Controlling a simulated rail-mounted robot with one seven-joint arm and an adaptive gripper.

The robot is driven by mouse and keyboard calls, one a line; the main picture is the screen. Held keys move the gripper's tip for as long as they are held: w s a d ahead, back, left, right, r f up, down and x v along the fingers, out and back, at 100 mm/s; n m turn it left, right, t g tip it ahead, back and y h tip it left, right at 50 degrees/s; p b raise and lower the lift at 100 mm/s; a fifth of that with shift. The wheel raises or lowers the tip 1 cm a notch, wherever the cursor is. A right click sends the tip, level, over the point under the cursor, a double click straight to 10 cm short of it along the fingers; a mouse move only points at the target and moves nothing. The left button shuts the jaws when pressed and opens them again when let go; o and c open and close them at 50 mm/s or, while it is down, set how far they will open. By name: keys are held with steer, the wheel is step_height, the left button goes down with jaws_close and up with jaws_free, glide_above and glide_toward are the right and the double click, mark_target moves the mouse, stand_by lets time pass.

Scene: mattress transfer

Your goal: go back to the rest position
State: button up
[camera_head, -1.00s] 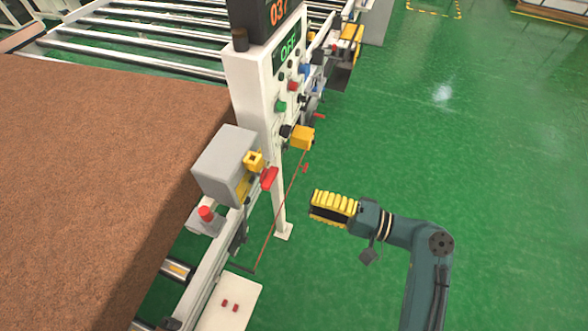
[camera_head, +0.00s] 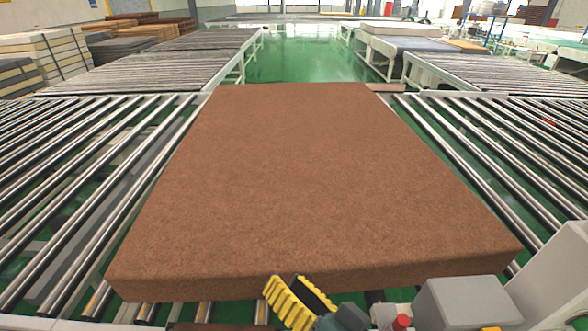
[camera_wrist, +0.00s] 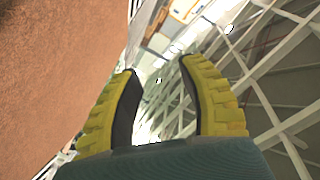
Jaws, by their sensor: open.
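My gripper (camera_head: 293,287) shows at the bottom of the head view, with yellow ribbed fingers and dark inner pads. It is in front of the near edge of a large brown mattress (camera_head: 310,180) that lies flat on the roller conveyor. In the wrist view my gripper (camera_wrist: 160,75) has its two fingers apart with nothing between them. The mattress (camera_wrist: 60,60) fills the left side of that view, beside the left finger. I cannot tell from the head view how far the fingers are from the mattress edge.
Rollers (camera_head: 60,150) flank the mattress on both sides. A grey box (camera_head: 465,300) and a red button (camera_head: 401,321) stand at the lower right, near a white post (camera_head: 560,275). Stacked mattresses (camera_head: 45,55) stand at the far left. Green floor (camera_head: 300,55) lies open beyond.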

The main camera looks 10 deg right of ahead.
steer(key=w+a+r+n+t, duration=0.1)
steer(key=a+r+n+t, duration=0.15)
steer(key=a+r, duration=0.45)
steer(key=s+d+r+t+h+p, duration=0.1)
steer(key=s+d+r+t+h, duration=0.2)
steer(key=d+r+h, duration=0.3)
steer(key=s+d+r+t+h+p, duration=0.1)
steer(key=s+d+r+t+h, duration=0.2)
steer(key=r, duration=0.5)
step_height(320, 180, up, 21)
steer(key=w+p, duration=0.1)
steer(key=p, duration=1.9)
steer(key=shift+d+f+g+p, duration=0.15)
steer(key=shift+d+g+p, duration=0.1)
steer(key=shift+g+p, duration=0.15)
steer(key=shift+w, duration=0.1)
